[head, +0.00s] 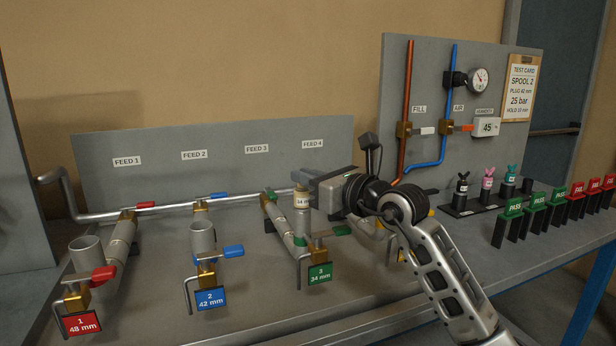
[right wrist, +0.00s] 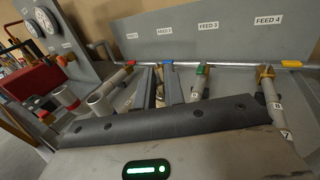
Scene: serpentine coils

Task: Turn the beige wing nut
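The right gripper (head: 308,188) is over the upright stub pipe (head: 302,222) of the 34 mm feed, its fingers pointing left. A pale beige piece with a "34" label (head: 302,200) shows at the top of that stub, under the fingers. The wings of the beige wing nut are not clear in the head view, where the gripper covers them. In the right wrist view two dark fingers (right wrist: 160,84) stand apart, with a small beige thing (right wrist: 160,101) in the gap. Contact between fingers and nut cannot be made out. My left gripper is out of view.
Open stubs (head: 86,252) and (head: 203,240), with red and blue valve handles, stand to the left. Black, pink and teal winged plugs on a dark tray (head: 462,212) and PASS/FAIL markers (head: 536,203) stand to the right. A gauge panel (head: 500,60) rises behind.

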